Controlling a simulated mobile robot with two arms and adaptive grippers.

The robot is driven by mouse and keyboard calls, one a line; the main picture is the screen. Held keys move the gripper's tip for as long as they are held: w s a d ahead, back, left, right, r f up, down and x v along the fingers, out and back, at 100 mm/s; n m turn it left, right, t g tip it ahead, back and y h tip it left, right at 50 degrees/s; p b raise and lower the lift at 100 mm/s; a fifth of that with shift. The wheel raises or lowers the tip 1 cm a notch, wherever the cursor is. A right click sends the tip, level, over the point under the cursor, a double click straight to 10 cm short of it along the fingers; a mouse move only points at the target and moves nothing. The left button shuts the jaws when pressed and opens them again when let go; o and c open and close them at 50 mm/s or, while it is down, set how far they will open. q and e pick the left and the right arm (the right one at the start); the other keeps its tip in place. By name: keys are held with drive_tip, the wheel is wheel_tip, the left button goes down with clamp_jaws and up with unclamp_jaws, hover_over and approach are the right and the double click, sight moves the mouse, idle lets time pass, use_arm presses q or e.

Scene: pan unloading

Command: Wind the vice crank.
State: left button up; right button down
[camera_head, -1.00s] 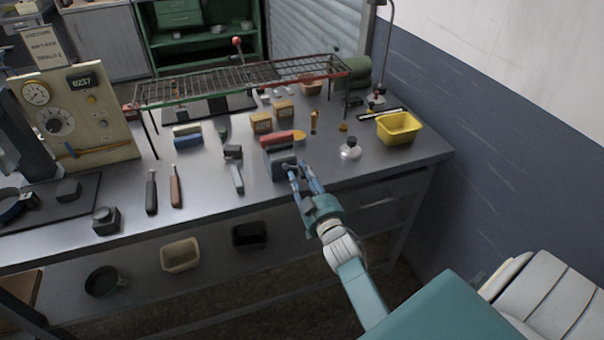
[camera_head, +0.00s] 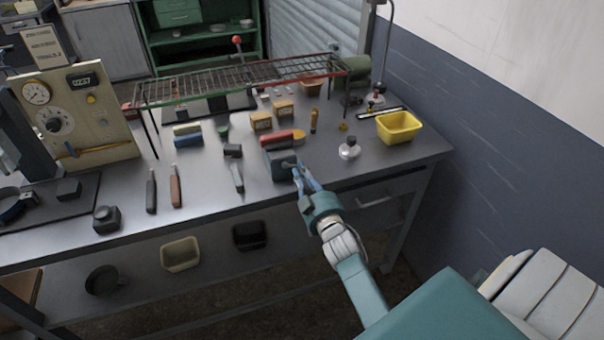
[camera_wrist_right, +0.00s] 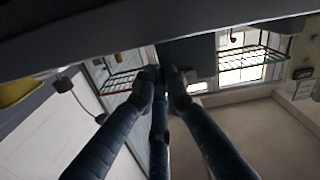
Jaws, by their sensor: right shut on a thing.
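In the right wrist view, the fingers (camera_wrist_right: 164,80) close together just beside the dark body of the vice (camera_wrist_right: 188,54). My left gripper is not in view.
A wire rack (camera_head: 245,78) stands on thin legs behind the vice. A grey-handled tool (camera_head: 237,177) lies left of it, and a small flask (camera_head: 349,149) and a yellow bin (camera_head: 398,127) stand to the right. The bench front right of my gripper is clear.

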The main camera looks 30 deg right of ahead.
drive_tip(key=n, duration=0.1)
drive_tip(key=r+n, duration=0.1)
drive_tip(key=n, duration=0.2)
drive_tip(key=shift+d+r+p, duration=0.1)
drive_tip(key=shift+r+p, duration=0.2)
drive_tip(key=shift+p, duration=0.05)
drive_tip(key=n, duration=0.1)
drive_tip(key=r+n, duration=0.1)
drive_tip(key=n, duration=0.2)
drive_tip(key=shift+a+r+n, duration=0.2)
drive_tip(key=shift+r+n, duration=0.1)
drive_tip(key=shift+n, duration=0.1)
drive_tip(key=n, duration=0.1)
drive_tip(key=r+n, duration=0.1)
drive_tip(key=n, duration=0.1)
drive_tip(key=a+n, duration=0.1)
drive_tip(key=n, duration=0.1)
drive_tip(key=shift+w+a+r, duration=0.1)
drive_tip(key=shift+w+r, duration=0.1)
drive_tip(key=shift+r, duration=0.1)
drive_tip(key=shift+w+a+r+n, duration=0.1)
drive_tip(key=shift+a+n, duration=0.15)
drive_tip(key=shift+n, duration=0.55)
drive_tip(key=shift+a+r+n, duration=0.15)
drive_tip(key=shift+a+n, duration=0.05)
drive_tip(key=shift+n, duration=0.6)
drive_tip(key=shift+w+a+r+n, duration=0.1)
drive_tip(key=shift+a+n, duration=0.15)
drive_tip(key=shift+n, duration=0.55)
drive_tip(key=shift+a, duration=0.1)
